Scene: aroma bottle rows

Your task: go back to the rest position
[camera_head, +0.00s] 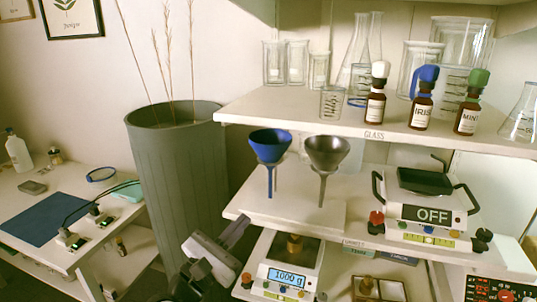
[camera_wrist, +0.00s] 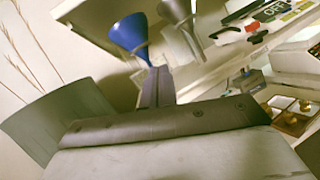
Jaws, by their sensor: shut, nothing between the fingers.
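My gripper (camera_head: 232,232) is in the lower middle of the head view, in front of the grey bin and left of the shelves. In the wrist view its fingers (camera_wrist: 157,86) are together, with nothing between them. The fingers point toward the blue funnel (camera_wrist: 129,34), which looks close to the tips in that view; I cannot tell the gap. Three brown bottles stand on the top shelf: a white-capped one (camera_head: 375,105), a blue-capped one labelled IRIS (camera_head: 422,108) and a green-capped one labelled MINT (camera_head: 467,117).
The shelf unit (camera_head: 290,112) holds glassware above. On the middle shelf are the blue funnel (camera_head: 269,147), a grey funnel (camera_head: 326,153) and a device reading OFF (camera_head: 430,212). Below is a scale reading 1000 g (camera_head: 289,275). A grey bin (camera_head: 178,165) and a side table (camera_head: 20,190) stand left.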

